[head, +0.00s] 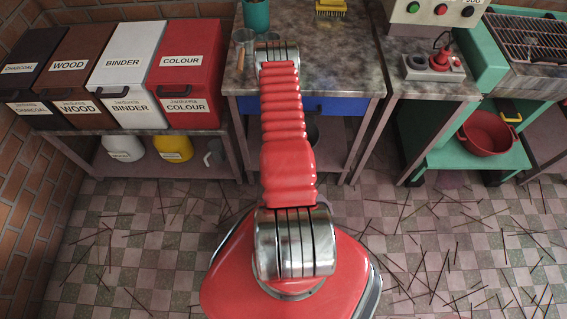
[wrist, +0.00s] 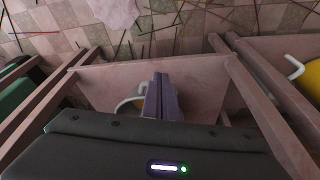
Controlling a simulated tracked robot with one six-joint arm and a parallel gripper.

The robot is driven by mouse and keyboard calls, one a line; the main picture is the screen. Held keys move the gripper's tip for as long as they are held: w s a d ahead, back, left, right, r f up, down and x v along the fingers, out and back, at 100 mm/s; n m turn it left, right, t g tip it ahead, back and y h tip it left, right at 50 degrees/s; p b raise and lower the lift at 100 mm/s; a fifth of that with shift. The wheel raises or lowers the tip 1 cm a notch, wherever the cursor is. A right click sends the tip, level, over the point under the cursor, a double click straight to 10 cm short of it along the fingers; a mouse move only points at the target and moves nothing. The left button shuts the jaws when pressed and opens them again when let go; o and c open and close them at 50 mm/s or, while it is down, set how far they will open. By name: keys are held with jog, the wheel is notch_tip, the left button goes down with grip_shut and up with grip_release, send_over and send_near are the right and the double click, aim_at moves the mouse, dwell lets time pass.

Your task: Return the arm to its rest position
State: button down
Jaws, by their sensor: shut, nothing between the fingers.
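My gripper (wrist: 162,97) shows in the wrist view as two purple-grey fingers pressed together, with nothing between them. The dark gripper body fills the bottom of that view. In the head view my red arm reaches away from me over the grey worktable (head: 340,60), and the gripper itself is hidden beyond the arm's far joint. In the wrist view the fingers stand in front of a pinkish lower shelf (wrist: 200,80). A pale curved item (wrist: 128,106) is partly hidden behind them.
Four labelled bins, charcoal, wood (head: 70,75), binder (head: 125,75) and colour (head: 184,75), stand at left. A red basin (head: 487,134) sits at right. Sticks litter the floor.

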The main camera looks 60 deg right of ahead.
dwell(0.4)
jog(key=s+a+r+n+g+y, duration=0.15)
jog(key=s+a+y, duration=0.25)
jog(key=a, duration=0.5)
jog(key=w+a+r+n, duration=0.2)
jog(key=w+a+r, duration=0.15)
jog(key=r, duration=0.85)
jog(key=w+a+r+n, duration=0.2)
jog(key=w+a+r, duration=0.15)
jog(key=r, duration=0.85)
jog(key=w+a+r+n, duration=0.2)
jog(key=w+a+r, duration=0.15)
jog(key=r, duration=0.95)
jog(key=s+a+r+n+t, duration=0.2)
jog(key=a+r, duration=0.8)
jog(key=r, duration=0.5)
jog(key=s+a+r+n+t, duration=0.3)
jog(key=a+r, duration=0.8)
jog(key=r, duration=0.4)
jog(key=shift+s+r+n+t+h, duration=0.15)
jog(key=shift+s+n+t+h, duration=0.35)
jog(key=shift+n, duration=0.65)
jog(key=shift+w, duration=0.1)
